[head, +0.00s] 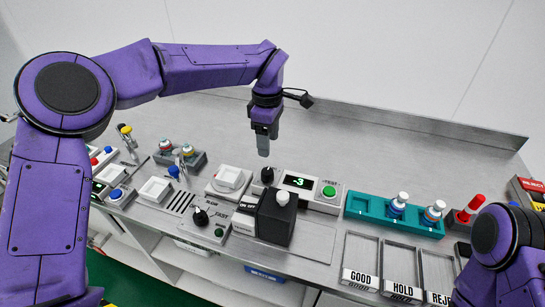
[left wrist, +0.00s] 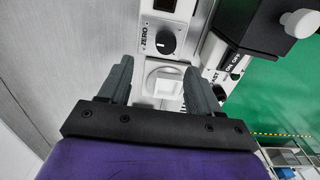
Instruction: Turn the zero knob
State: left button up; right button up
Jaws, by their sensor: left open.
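The zero knob (head: 267,174) is a small black round knob at the left end of a white box. In the left wrist view the zero knob (left wrist: 166,42) sits beside the word ZERO and has a pale pointer mark. My left gripper (head: 263,150) points down above and behind the knob in the head view. In the left wrist view the left gripper (left wrist: 158,64) has its two grey fingers spread, with nothing held between them. The knob lies beyond the fingertips, apart from them. My right gripper is out of view.
The box's display (head: 298,182) reads about -3, with a green button (head: 329,191) beside it. A teal rack (head: 372,211) stands right. The back counter is clear.

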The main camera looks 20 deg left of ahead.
pick_arm(q)
send_over(267, 171)
jog(key=f, duration=0.4)
jog(key=shift+s+f+p, duration=0.35)
jog(key=shift+p, duration=0.05)
jog(key=f, duration=0.2)
jog(key=w+f, duration=0.1)
jog(key=f, duration=0.1)
jog(key=shift+w+f, duration=0.1)
jog(key=shift+f, duration=0.3)
jog(key=shift+s+r, duration=0.1)
jog(key=shift+s, duration=0.2)
jog(key=shift+w, duration=0.1)
jog(key=c, duration=1)
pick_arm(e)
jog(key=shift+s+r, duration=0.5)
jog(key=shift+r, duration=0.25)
